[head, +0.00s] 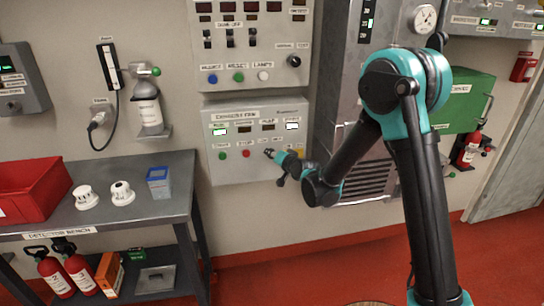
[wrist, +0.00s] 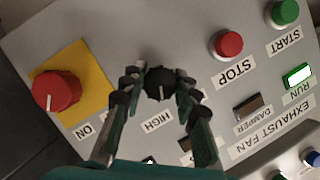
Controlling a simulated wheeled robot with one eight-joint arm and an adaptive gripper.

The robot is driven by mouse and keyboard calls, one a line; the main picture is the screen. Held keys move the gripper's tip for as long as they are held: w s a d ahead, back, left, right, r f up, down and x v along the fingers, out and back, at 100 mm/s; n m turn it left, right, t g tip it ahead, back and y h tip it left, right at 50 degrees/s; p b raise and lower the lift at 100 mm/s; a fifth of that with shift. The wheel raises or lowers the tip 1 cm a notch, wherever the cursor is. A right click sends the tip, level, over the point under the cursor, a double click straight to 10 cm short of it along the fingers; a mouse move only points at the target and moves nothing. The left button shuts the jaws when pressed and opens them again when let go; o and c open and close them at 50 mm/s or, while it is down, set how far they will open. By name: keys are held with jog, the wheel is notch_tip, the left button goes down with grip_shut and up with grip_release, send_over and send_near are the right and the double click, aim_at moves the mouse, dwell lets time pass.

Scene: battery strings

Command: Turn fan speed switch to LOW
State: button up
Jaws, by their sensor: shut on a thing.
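The exhaust fan panel (head: 228,172) is a grey box on the wall in the head view. My gripper (head: 270,154) is at its lower middle, with the arm coming in from the right. In the wrist view, the fan speed switch (wrist: 160,85) is a small black knob with a white pointer line. My gripper (wrist: 157,86) has its two fingers closed around the knob, one on each side. The white line lies on the knob's lower part in this picture, on the side of the HIGH label (wrist: 158,121). I cannot make out a LOW label.
In the wrist view, a red rotary knob on a yellow plate (wrist: 57,91) is at left. A red STOP button (wrist: 228,44) and green START button (wrist: 285,13) are at upper right. The RUN lamp (wrist: 298,76) is lit. A bench (head: 150,213) stands left of the panel.

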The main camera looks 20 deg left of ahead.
jog(key=n+h, duration=0.2)
jog(key=n, duration=0.1)
jog(key=shift+n+t, duration=0.4)
jog(key=n+t+h, duration=0.1)
jog(key=n+h, duration=0.1)
jog(key=n, duration=0.1)
jog(key=shift+n, duration=0.3)
dwell(0.4)
jog(key=o, duration=1.2)
jog(key=shift+c, duration=0.2)
jog(key=v, duration=1.2)
jog(key=shift+s+a, duration=0.2)
jog(key=shift+a, duration=0.05)
jog(key=shift+d+h, duration=0.1)
jog(key=shift+h, duration=0.2)
